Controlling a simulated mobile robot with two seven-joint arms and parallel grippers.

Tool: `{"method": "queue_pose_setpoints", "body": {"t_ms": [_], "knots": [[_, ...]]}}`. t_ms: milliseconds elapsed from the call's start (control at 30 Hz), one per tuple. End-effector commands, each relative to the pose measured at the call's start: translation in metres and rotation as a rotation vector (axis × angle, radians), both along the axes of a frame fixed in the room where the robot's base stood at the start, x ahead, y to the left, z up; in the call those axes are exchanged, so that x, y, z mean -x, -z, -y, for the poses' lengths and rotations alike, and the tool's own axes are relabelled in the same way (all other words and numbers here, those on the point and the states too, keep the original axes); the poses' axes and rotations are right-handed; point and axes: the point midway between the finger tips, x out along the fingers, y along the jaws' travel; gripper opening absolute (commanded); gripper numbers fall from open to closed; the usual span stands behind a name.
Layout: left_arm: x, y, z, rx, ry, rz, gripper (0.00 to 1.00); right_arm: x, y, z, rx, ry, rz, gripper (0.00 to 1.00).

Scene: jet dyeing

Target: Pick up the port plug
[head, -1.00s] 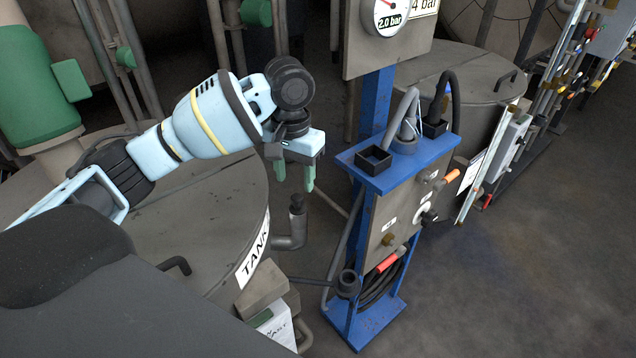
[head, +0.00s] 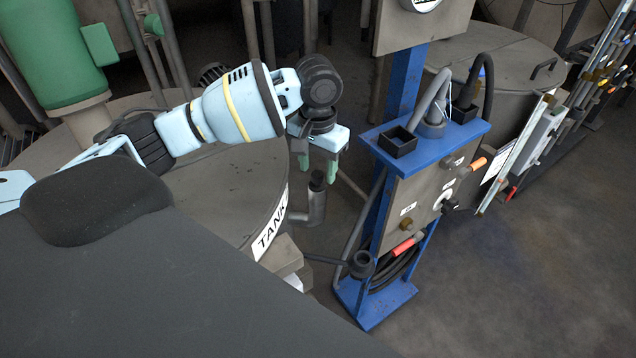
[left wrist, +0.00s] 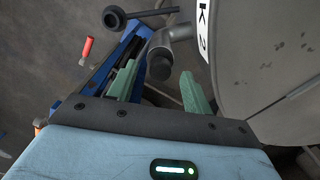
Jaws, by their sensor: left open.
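The port plug, seemingly the black cap (head: 317,180), sits on top of a grey upturned elbow pipe (head: 313,208) beside the tank. In the left wrist view the black cap (left wrist: 160,66) shows between my finger tips, on the end of the pipe. My left gripper (head: 318,166) points down right above the cap, its green fingers open to either side. In the left wrist view the left gripper (left wrist: 158,80) is open, with a gap visible between the cap and the right finger. Whether the left finger touches cannot be told. My right gripper is not in view.
The tank (head: 225,200) stands close on the left. A blue stand (head: 455,140) with a control panel and hoses stands on the right. A black cup (head: 361,263) on a thin rod is low between them. Open floor (head: 530,260) lies at the right.

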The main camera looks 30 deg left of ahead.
Motion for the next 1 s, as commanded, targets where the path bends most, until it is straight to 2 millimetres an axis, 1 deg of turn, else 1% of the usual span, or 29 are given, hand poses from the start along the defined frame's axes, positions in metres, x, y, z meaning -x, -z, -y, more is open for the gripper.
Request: {"method": "queue_pose_setpoints", "body": {"t_ms": [33, 100, 200, 467, 567, 833, 867, 1000], "knots": [[0.001, 0.009, -0.001, -0.001, -0.001, -0.003, 0.50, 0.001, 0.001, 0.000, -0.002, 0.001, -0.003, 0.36], [0.000, 0.018, -0.001, 0.000, -0.001, -0.003, 0.50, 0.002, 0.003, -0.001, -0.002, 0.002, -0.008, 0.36], [0.000, 0.025, -0.001, 0.000, -0.001, -0.001, 0.50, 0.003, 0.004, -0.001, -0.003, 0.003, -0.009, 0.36], [0.000, 0.027, -0.001, 0.000, -0.001, 0.002, 0.50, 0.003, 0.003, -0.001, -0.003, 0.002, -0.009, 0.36], [0.000, 0.027, -0.001, 0.000, -0.001, 0.002, 0.40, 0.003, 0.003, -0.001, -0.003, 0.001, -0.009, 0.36], [0.000, 0.027, -0.001, 0.000, 0.000, 0.002, 0.04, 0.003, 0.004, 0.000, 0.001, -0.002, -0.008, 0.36], [0.000, 0.027, -0.001, 0.000, 0.000, 0.002, 0.02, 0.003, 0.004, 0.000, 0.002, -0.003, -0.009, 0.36], [0.000, 0.027, -0.001, 0.000, 0.000, 0.002, 0.02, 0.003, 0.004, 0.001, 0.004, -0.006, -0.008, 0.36]]}}
